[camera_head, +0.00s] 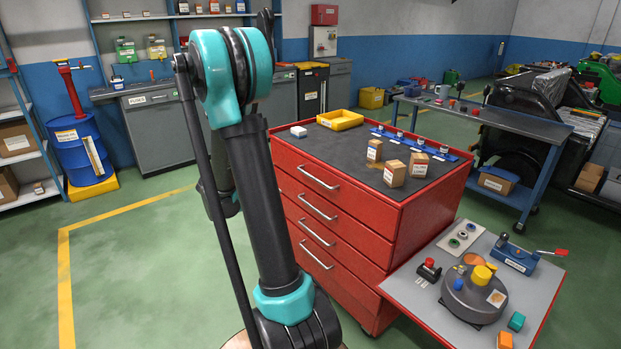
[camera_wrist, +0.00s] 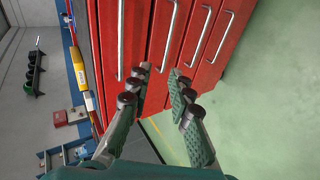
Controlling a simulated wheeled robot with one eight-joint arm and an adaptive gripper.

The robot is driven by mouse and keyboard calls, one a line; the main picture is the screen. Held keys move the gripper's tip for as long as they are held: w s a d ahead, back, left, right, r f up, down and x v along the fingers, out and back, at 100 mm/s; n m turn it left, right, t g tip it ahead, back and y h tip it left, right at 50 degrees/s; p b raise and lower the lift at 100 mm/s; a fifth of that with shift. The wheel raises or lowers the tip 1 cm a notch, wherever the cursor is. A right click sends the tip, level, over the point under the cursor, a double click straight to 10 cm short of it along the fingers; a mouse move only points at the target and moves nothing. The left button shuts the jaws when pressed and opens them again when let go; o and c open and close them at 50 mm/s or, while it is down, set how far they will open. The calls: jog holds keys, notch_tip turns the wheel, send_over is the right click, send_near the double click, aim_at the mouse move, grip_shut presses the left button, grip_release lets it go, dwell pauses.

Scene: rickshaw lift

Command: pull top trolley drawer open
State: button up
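The red trolley (camera_head: 345,205) stands in the middle of the head view with several drawers, all looking shut. The top drawer's silver handle (camera_head: 318,177) is just below the trolley top. In the wrist view, turned sideways, the top drawer handle (camera_wrist: 120,40) is the leftmost bar and the second drawer handle (camera_wrist: 168,38) is to its right. My gripper (camera_wrist: 160,71) is open and empty, its fingertips pointing at the drawer fronts. The top handle lies left of both fingertips, and the second handle lines up with the gap between them. My arm hides the gripper in the head view.
The trolley top carries a yellow tray (camera_head: 340,119), small cardboard boxes (camera_head: 394,173) and a blue rack. A side shelf (camera_head: 420,300) with parts juts out at the right. A blue drum (camera_head: 80,150) stands at the left. Green floor (camera_head: 130,260) is clear left of my arm.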

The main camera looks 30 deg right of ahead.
aim_at(311, 176)
jog(key=w+d+h, duration=0.5)
jog(key=w, duration=0.2)
jog(key=shift+g, duration=0.6)
jog(key=d+f, duration=0.1)
jog(key=d, duration=0.4)
jog(key=d+f, duration=0.1)
jog(key=d, duration=0.5)
jog(key=w+d+f, duration=0.1)
jog(key=d, duration=0.5)
jog(key=shift+f, duration=0.4)
jog(key=shift+c, duration=0.2)
grip_shut()
